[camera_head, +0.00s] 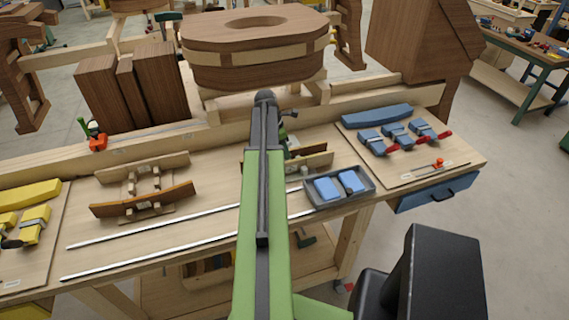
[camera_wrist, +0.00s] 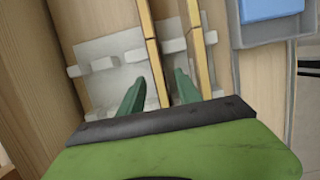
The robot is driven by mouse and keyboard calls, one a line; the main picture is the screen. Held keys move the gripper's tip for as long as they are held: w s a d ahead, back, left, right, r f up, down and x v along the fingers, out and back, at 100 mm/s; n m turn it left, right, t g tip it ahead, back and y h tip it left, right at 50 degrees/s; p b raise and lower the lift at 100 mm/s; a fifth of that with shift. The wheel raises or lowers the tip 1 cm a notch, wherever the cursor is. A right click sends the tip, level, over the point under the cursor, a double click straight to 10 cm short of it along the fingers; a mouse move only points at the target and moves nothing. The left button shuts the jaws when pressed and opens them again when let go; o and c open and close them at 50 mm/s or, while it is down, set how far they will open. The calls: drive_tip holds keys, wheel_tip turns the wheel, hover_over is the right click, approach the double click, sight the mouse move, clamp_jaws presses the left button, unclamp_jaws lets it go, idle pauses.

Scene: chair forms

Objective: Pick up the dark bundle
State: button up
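My gripper (camera_wrist: 158,88) is open in the wrist view, its two green fingers apart and pointing down at a form on the bench. A thin upright strip with a dark edge (camera_wrist: 152,50) runs in line with the gap between the fingers. A second such strip (camera_wrist: 197,45) stands to the right of it. I cannot tell which of these is the dark bundle, nor whether the fingers reach down beside it. In the head view my arm hides most of this form (camera_head: 305,160) and of my gripper.
A grey tray (camera_head: 372,190) with blue clamps stands right of the form. A similar form (camera_head: 143,207) lies to the left, beside metal bars (camera_head: 150,237). A board (camera_head: 440,172) with blue clamps is at right, one (camera_head: 40,258) with yellow clamps at left. Large wooden blocks (camera_head: 255,75) stand behind.

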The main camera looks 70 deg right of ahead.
drive_tip(key=shift+r, duration=0.15)
clamp_jaws()
idle(1.2)
